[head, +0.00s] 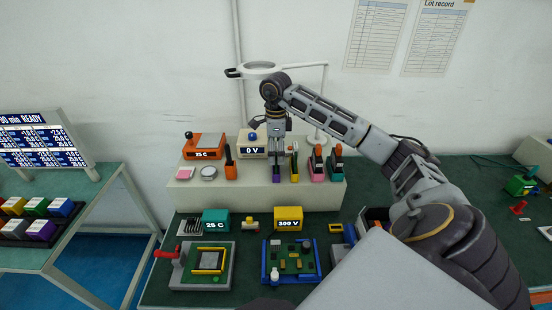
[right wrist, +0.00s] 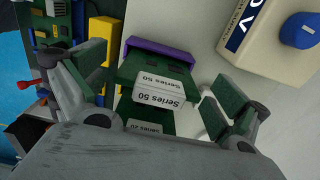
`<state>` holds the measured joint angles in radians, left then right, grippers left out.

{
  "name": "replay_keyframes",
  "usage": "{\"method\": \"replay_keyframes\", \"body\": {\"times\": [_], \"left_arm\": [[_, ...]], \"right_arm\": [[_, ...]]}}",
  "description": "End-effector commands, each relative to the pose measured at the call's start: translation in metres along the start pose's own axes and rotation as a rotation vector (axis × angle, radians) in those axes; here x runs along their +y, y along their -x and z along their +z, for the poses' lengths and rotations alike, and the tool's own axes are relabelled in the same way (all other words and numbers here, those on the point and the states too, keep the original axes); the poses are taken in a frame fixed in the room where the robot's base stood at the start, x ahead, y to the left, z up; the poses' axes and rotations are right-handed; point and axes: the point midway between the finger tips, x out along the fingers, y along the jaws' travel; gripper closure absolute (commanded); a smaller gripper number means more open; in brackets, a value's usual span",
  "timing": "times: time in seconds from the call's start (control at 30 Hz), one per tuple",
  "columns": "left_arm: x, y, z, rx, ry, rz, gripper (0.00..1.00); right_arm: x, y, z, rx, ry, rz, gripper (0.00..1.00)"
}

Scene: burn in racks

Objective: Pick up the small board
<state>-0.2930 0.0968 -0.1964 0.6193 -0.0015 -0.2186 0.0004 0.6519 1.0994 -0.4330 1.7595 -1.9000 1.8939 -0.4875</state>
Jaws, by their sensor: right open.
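A small green board with a purple end piece (right wrist: 158,58) and a white label reading "Series 50" lies between the fingers of my right gripper (right wrist: 155,97) in the right wrist view. A second labelled green piece (right wrist: 148,118) shows just below it, partly hidden by my wrist. In the head view my right gripper (head: 277,136) points down over the raised beige shelf, above a purple-based item (head: 277,173). The right fingers are apart, one on each side of the board, and I cannot tell whether they touch it. My left gripper is not in view.
Close around stand a beige 0 V meter (head: 252,147), an orange holder (head: 231,170) and a yellow holder (head: 294,172). In front lie a fixture with a yellow frame (head: 208,261) and a blue-framed board (head: 290,262). A magnifier lamp (head: 258,68) rises behind.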

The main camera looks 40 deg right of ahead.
Motion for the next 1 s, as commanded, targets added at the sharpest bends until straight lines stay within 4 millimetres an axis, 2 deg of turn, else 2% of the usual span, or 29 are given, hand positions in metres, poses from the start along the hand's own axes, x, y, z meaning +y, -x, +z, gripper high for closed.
{"method": "replay_keyframes", "body": {"times": [0.33, 0.57, 0.87, 0.9, 1.0], "left_arm": [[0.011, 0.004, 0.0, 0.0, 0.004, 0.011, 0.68], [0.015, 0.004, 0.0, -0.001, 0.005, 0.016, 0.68], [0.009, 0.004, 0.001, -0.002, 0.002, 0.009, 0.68], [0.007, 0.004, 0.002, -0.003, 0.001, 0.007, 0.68], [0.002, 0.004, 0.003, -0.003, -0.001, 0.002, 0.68]], "right_arm": [[0.001, -0.025, 0.0, -0.001, 0.0, 0.0, 0.02], [0.001, -0.028, 0.0, -0.001, 0.001, -0.001, 0.02], [0.001, -0.027, 0.0, -0.001, 0.001, -0.001, 0.02], [0.001, -0.027, 0.0, -0.001, 0.001, -0.001, 0.03], [0.001, -0.027, 0.0, -0.001, 0.001, -0.001, 0.16]]}}
